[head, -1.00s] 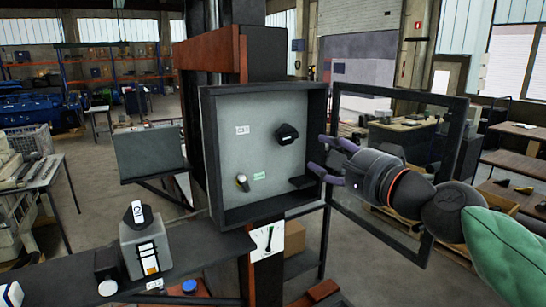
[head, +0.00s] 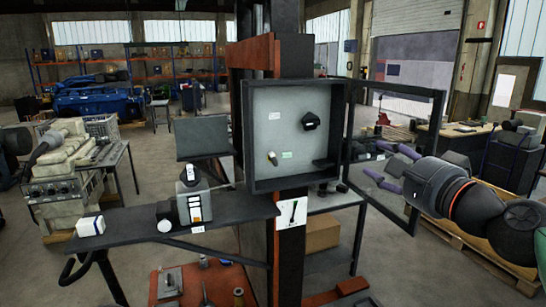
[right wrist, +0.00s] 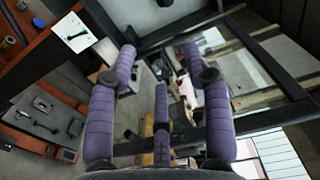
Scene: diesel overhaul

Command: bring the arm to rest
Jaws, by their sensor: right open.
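My right gripper (head: 392,167) is at the right in the head view, in front of the open glazed door of the wall cabinet (head: 248,135). Its purple fingers are spread, with nothing between them, and point left toward the cabinet. In the right wrist view the open fingers (right wrist: 160,80) show with the door frame (right wrist: 245,125) behind them. Whether the fingers touch the door frame I cannot tell. My left gripper is not in view.
The cabinet holds a black knob (head: 311,121) and a small cylindrical part (head: 272,158). A dark shelf (head: 140,226) at left carries a grey canister (head: 194,200) and a white box (head: 90,226). Below is a red-brown bench (head: 225,284).

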